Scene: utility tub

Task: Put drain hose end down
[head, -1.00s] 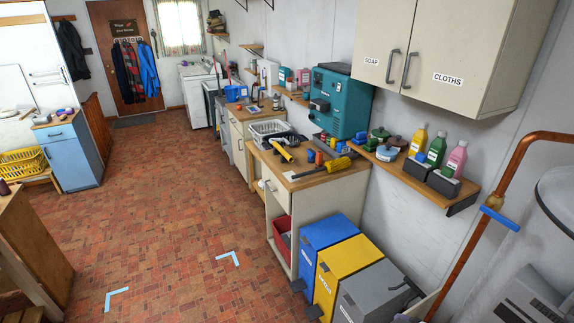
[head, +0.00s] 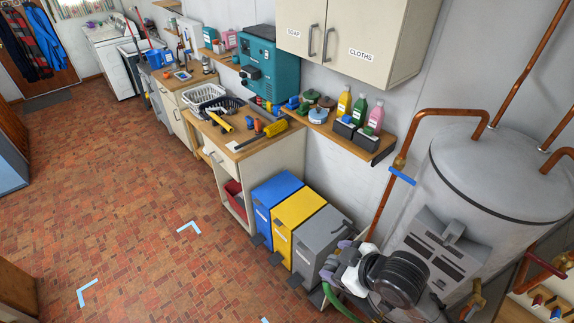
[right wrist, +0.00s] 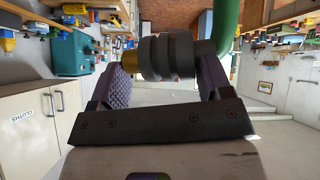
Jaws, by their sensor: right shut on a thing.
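My right gripper (head: 340,272) is low at the right of the head view, in front of the grey water tank. In the right wrist view its two purple pads (right wrist: 165,80) are shut on the drain hose end, a grey ribbed collar (right wrist: 168,56) with a yellow part on its left. A green hose (right wrist: 228,25) runs up from the collar's right side. The green hose also shows in the head view (head: 338,303), hanging below the gripper; the collar is hard to make out there. My left gripper is not in view.
Blue (head: 276,203), yellow (head: 297,222) and grey (head: 322,241) bins stand just left of my right gripper. The tank (head: 500,165) and a copper pipe (head: 387,190) are close behind it. The brick floor (head: 120,190) at left is mostly open, with pale blue corner marks.

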